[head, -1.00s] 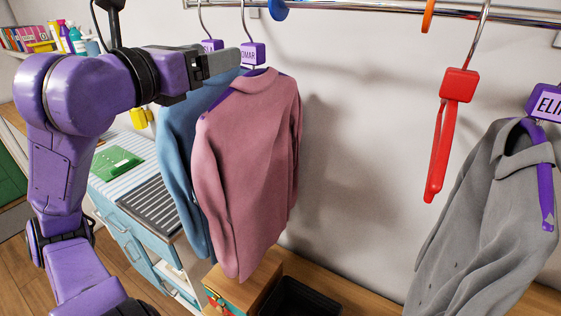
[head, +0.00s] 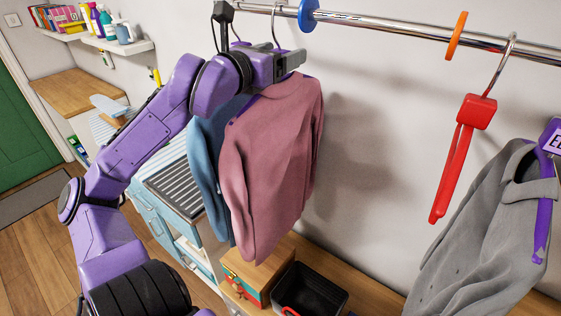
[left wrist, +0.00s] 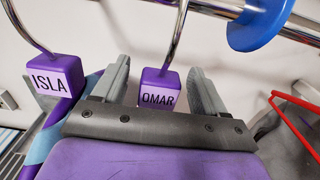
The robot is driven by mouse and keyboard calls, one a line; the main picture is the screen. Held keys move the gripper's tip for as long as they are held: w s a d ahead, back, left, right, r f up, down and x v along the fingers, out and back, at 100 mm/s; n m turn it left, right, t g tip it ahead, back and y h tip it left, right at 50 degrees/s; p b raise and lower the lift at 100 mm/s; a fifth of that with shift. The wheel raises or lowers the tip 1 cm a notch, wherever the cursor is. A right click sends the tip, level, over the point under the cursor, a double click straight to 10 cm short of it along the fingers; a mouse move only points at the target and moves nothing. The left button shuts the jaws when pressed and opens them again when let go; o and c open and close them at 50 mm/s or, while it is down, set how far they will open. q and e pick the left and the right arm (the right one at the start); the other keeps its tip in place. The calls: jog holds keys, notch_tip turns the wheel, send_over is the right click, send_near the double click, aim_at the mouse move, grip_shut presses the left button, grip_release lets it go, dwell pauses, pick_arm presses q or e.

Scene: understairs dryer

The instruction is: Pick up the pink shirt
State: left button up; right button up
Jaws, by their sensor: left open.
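The pink shirt (head: 272,165) hangs on a purple hanger from the rail, just in front of a blue shirt (head: 204,165). My left gripper (head: 300,60) is at the top of the pink shirt's hanger. In the left wrist view its two open fingers (left wrist: 158,88) stand on either side of the purple hanger block labelled OMAR (left wrist: 159,88), with a gap showing beside the block. The block labelled ISLA (left wrist: 56,80) is outside the fingers, to the left. My right gripper does not show.
The metal rail (head: 400,30) carries a blue ring (head: 308,14), an orange ring (head: 456,36), an empty red hanger (head: 463,150) and a grey shirt (head: 480,225). Below are a wooden bench with a box (head: 245,275) and a black bin (head: 310,288).

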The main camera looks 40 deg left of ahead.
pick_arm(q)
jog(key=c, duration=1.3)
grip_shut()
jog(key=shift+r, duration=0.1)
